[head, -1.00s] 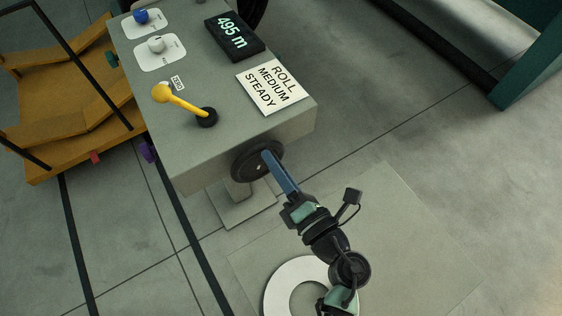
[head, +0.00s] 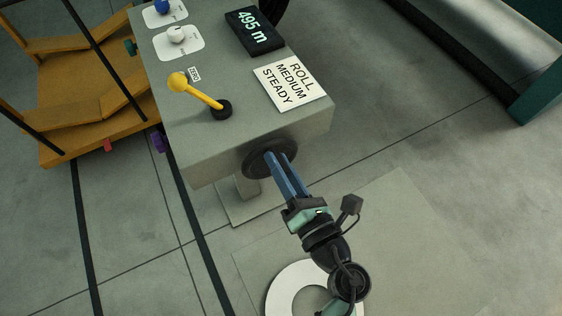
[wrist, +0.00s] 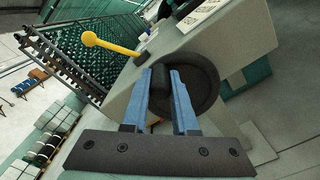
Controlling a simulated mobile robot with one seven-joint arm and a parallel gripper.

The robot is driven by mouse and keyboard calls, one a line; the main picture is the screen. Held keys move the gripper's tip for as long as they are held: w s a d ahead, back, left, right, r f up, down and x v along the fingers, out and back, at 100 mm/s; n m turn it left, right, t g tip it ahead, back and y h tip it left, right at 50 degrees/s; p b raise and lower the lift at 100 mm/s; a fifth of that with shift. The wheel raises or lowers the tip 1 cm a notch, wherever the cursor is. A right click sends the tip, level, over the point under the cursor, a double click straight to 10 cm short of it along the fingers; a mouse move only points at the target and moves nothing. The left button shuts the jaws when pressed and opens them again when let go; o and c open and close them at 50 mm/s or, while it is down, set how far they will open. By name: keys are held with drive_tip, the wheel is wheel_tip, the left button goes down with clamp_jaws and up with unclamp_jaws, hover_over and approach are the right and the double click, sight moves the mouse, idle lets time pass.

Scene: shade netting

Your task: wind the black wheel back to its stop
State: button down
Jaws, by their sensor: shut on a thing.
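The black wheel (head: 256,164) is on the front end of the grey console (head: 215,155), facing my arm. In the wrist view the wheel (wrist: 205,85) fills the middle right, and a black knob (wrist: 159,88) stands out from its left part. My gripper (head: 279,161) has two blue fingers reaching to the wheel. In the wrist view the gripper (wrist: 160,80) is shut on the knob, one finger on each side. The fingers hide part of the wheel's face, and no stop mark is visible.
The console top carries a yellow lever (head: 200,93), a display reading 495 m (head: 254,32), a card reading ROLL MEDIUM STEADY (head: 289,80), a blue knob (head: 163,6) and a white knob (head: 177,34). An orange frame (head: 95,90) stands left. Floor at right is clear.

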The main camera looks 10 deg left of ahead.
drive_tip(key=shift+f, duration=0.1)
drive_tip(key=c, duration=0.7)
unclamp_jaws()
drive_tip(key=b+v, duration=0.1)
drive_tip(key=v, duration=1.2)
drive_tip(key=shift+b, duration=0.35)
